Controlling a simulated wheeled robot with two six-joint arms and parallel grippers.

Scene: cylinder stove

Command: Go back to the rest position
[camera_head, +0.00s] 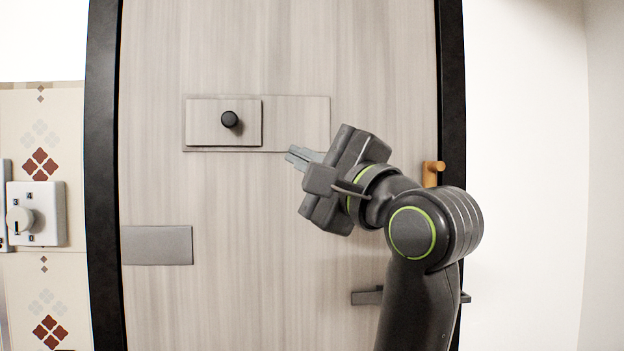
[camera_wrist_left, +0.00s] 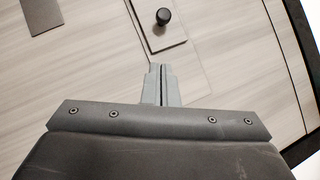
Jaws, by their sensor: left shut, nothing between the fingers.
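My left gripper (camera_head: 300,157) is raised in front of a wooden door, with its fingers pointing left in the head view. Its fingers are shut with nothing between them; the closed fingers also show in the left wrist view (camera_wrist_left: 160,84). The fingertips are just below and right of a small sliding panel (camera_head: 195,123) with a black knob (camera_head: 230,119). In the picture the fingertips overlap the lower edge of the panel's recess, and I cannot tell whether they touch the door. My right gripper is not in view.
The wooden door (camera_head: 250,220) has a dark frame (camera_head: 102,200). A grey plate (camera_head: 157,245) is on its left and a door handle (camera_head: 367,296) is at lower right, partly behind my arm. A wooden peg (camera_head: 432,168) is on the right. A white switch box (camera_head: 48,230) hangs on the left wall.

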